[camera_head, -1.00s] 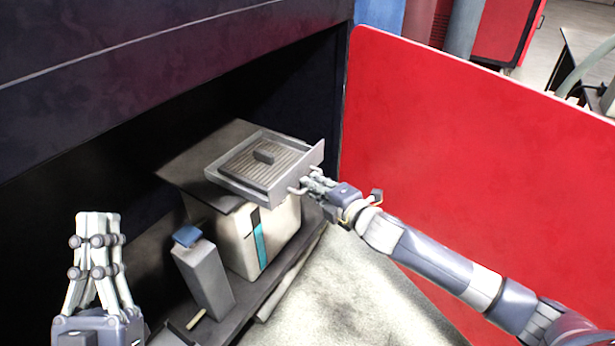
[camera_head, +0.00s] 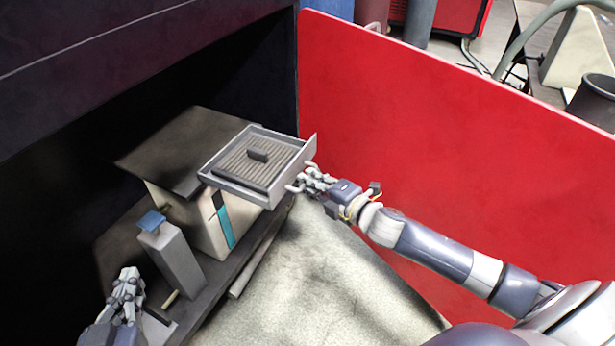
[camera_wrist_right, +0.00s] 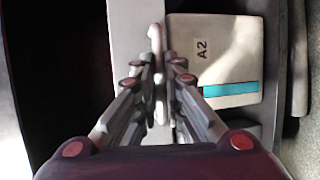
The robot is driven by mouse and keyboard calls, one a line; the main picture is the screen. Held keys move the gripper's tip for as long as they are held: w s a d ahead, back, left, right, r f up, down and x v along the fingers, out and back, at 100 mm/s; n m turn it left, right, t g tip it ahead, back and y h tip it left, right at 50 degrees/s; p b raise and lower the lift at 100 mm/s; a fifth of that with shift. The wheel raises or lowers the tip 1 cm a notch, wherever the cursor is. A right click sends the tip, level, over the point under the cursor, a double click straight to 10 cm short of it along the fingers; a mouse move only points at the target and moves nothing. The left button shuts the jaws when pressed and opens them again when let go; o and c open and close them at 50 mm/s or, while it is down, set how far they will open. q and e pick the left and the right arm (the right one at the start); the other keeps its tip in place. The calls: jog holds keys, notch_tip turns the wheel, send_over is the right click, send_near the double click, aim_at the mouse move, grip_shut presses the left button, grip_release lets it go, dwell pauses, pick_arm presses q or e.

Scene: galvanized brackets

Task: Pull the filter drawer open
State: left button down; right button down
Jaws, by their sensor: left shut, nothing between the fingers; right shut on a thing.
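The filter drawer (camera_head: 235,183) is a grey open tray that stands well out of the top of a cream and dark box. A ribbed filter with a dark raised grip (camera_head: 258,155) lies in it. My right gripper (camera_head: 302,184) is shut on the handle at the drawer's front panel (camera_head: 309,150). In the right wrist view the fingers (camera_wrist_right: 158,85) close around the pale handle (camera_wrist_right: 157,40). My left gripper (camera_head: 130,278) is shut and empty at the lower left, apart from the drawer.
The cream box (camera_head: 195,225) with a teal stripe sits on a dark shelf. A grey block with a blue top (camera_head: 172,255) stands left of it. A red panel (camera_head: 430,130) stands behind my right arm. Pale floor (camera_head: 325,285) lies in front.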

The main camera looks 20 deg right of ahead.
pick_arm(q)
jog(key=shift+s+f, duration=0.15)
jog(key=shift+f, duration=0.15)
pick_arm(e)
jog(key=shift+s+f, duration=0.1)
jog(key=shift+s, duration=0.1)
jog(key=c, duration=1.7)
grip_release()
jog(key=shift+v, duration=6)
jog(key=shift+d, duration=0.1)
jog(key=shift+w, duration=0.1)
